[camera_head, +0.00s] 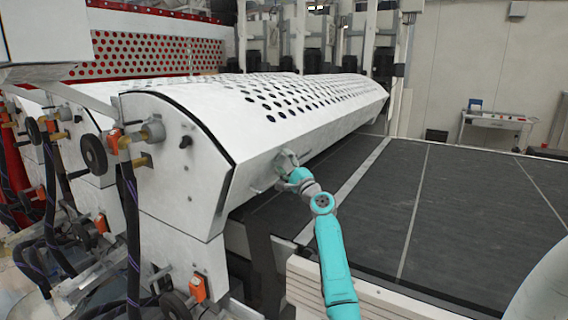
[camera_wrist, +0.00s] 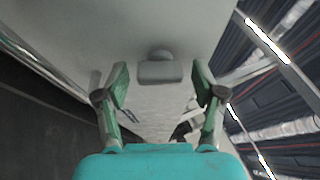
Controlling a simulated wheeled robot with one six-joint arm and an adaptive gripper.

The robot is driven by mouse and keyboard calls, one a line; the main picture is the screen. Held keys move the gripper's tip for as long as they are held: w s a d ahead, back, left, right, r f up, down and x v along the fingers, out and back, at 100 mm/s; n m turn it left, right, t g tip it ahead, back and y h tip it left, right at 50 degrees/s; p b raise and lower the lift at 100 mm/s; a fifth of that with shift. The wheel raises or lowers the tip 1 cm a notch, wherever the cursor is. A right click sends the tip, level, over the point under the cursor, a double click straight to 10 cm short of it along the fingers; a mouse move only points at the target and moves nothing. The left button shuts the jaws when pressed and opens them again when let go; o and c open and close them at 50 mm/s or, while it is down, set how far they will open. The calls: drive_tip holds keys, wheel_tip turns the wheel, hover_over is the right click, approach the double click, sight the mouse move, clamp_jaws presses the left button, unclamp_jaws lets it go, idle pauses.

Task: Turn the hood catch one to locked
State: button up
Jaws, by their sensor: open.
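The white hood (camera_head: 190,150) has a perforated top and a plain front face. My gripper (camera_head: 284,162) is at the lower part of that face, near its bottom edge. In the wrist view my gripper (camera_wrist: 160,88) is open, with one green-padded finger on each side and nothing between the pads. A small grey catch (camera_wrist: 160,70), a block with a rounded top, sits on the hood's pale surface just beyond the fingertips, roughly centred between them. I cannot tell its turned position clearly. In the head view I cannot make the catch out apart from my gripper.
A dark conveyor bed (camera_head: 460,210) spreads to the right below the hood. Valves with orange handles (camera_head: 197,289) and black hoses stand at the machine's left end. A small side table (camera_head: 497,118) stands far back at the right.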

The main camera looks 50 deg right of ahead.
drive_tip(key=v, duration=1.2)
drive_tip(key=shift+f, duration=0.15)
drive_tip(key=a+f+n+g, duration=0.3)
drive_tip(key=a+f, duration=1.4)
drive_tip(key=f, duration=0.2)
drive_tip(key=s+a+f+n+g+y, duration=0.1)
drive_tip(key=s+a+f+n, duration=0.1)
drive_tip(key=s+a+f, duration=0.35)
drive_tip(key=s+a+f+n, duration=0.25)
drive_tip(key=a+f, duration=0.35)
drive_tip(key=a, duration=0.3)
drive_tip(key=s+a+f+n+g+y, duration=0.1)
drive_tip(key=s+a+f+n, duration=0.15)
drive_tip(key=s+a, duration=0.45)
drive_tip(key=s+a+f+n+y, duration=0.1)
drive_tip(key=s+a+n, duration=0.2)
drive_tip(key=s+a, duration=0.45)
drive_tip(key=s+a+r+n+y, duration=0.1)
drive_tip(key=s+a+r+n, duration=0.1)
drive_tip(key=s, duration=0.4)
drive_tip(key=s+a+r+n+y, duration=0.2)
drive_tip(key=s+a+r+n, duration=0.1)
drive_tip(key=s+n, duration=0.2)
drive_tip(key=s+a+r+n+g+y, duration=0.1)
drive_tip(key=s+a+r+n, duration=0.1)
drive_tip(key=s, duration=0.5)
drive_tip(key=shift+a+r+n+y, duration=0.3)
drive_tip(key=shift+r+n, duration=0.1)
drive_tip(key=shift+n, duration=0.5)
